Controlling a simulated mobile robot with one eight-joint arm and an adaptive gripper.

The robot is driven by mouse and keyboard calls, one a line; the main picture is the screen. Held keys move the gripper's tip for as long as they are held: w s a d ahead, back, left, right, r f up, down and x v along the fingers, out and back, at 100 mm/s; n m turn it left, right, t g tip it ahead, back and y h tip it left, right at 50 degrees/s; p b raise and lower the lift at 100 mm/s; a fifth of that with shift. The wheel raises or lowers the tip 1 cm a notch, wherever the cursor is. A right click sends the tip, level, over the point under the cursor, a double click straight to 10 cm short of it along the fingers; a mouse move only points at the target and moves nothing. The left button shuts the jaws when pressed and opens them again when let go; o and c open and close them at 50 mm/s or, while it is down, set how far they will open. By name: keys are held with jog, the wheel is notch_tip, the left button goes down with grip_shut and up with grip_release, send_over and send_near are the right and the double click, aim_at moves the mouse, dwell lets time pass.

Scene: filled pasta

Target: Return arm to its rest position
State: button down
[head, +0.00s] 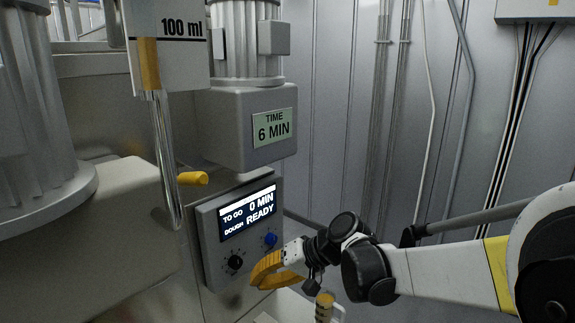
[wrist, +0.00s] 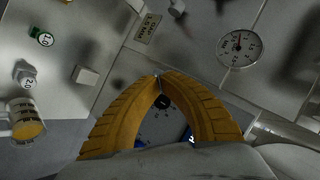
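My gripper (head: 262,284) has orange ribbed fingers and is at the lower middle of the head view, in front of and below the right side of the control panel. In the wrist view, the two fingertips (wrist: 158,77) meet, with nothing visible held between them. My white and black arm reaches in from the right, bent at the wrist. A black knob (wrist: 162,102) shows through the gap between the fingers in the wrist view. I cannot tell whether the fingers touch anything.
The panel's screen (head: 248,213) reads "TO GO 0 MIN, DOUGH READY". Below it are a black knob (head: 235,262) and a blue knob (head: 270,239). A yellow-and-white container (head: 325,301) stands below my wrist. A round gauge (wrist: 240,48) shows in the wrist view. Pipes line the back wall.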

jog(key=s+d+m+t+h, duration=0.1)
jog(key=s+d+t+h, duration=0.1)
jog(key=s+d+h, duration=0.3)
jog(key=s+d+r+t+h, duration=0.1)
jog(key=s+d+h, duration=0.3)
jog(key=s+d, duration=1)
jog(key=d+t, duration=0.1)
jog(key=d, duration=0.5)
jog(key=shift+s+d+r+m+t+h, duration=0.15)
jog(key=shift+d+m+t+h, duration=0.15)
jog(key=shift+m+t+h, duration=0.1)
jog(key=shift+a, duration=0.1)
